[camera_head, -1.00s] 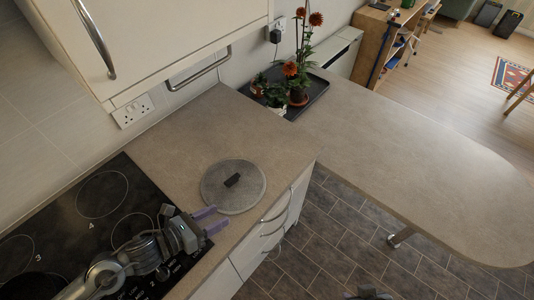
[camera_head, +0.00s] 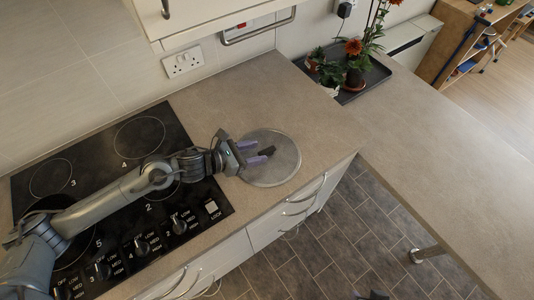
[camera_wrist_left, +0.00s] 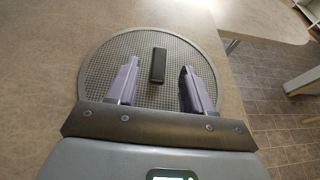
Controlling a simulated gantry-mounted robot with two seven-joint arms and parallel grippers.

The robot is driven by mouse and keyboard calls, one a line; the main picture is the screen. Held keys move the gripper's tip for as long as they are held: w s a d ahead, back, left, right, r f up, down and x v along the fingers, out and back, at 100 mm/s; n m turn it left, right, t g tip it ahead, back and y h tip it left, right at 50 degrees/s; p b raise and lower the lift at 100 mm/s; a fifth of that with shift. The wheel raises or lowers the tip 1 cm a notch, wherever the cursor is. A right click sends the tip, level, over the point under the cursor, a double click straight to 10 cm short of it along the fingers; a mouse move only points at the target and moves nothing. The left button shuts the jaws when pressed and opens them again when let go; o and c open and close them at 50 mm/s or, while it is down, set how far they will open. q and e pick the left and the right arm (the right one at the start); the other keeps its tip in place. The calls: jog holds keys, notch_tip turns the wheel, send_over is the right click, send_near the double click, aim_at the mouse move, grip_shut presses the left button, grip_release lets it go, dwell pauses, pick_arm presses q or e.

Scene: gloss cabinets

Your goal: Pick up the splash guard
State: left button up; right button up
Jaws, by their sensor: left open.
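The splash guard (camera_head: 287,163) is a round grey mesh disc with a dark handle block (camera_head: 266,151) at its middle. It lies flat on the counter right of the hob. My left gripper (camera_head: 265,154) is open over the guard, its purple fingers reaching toward the handle. In the left wrist view the guard (camera_wrist_left: 120,47) fills the middle. The dark handle (camera_wrist_left: 158,66) stands between and a little beyond the open fingertips (camera_wrist_left: 160,73), touching neither.
The black hob (camera_head: 120,150) with its knobs lies to the left under my left arm. White drawers (camera_head: 285,220) with bar handles are below the counter edge. A dark tray (camera_head: 375,77) with potted plants stands at the back. The counter (camera_head: 420,130) to the right is clear.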

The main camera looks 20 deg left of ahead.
aim_at(267, 151)
pick_arm(q)
jog(key=shift+w+d+f+p, duration=0.25)
jog(key=shift+w+d+p, duration=0.1)
jog(key=shift+w+d, duration=0.1)
jog(key=shift+f+p+x, duration=0.25)
jog(key=shift+p+x, duration=0.25)
jog(key=shift+x, duration=1.35)
jog(key=shift+a, duration=0.1)
jog(key=shift+c, duration=0.5)
grip_shut()
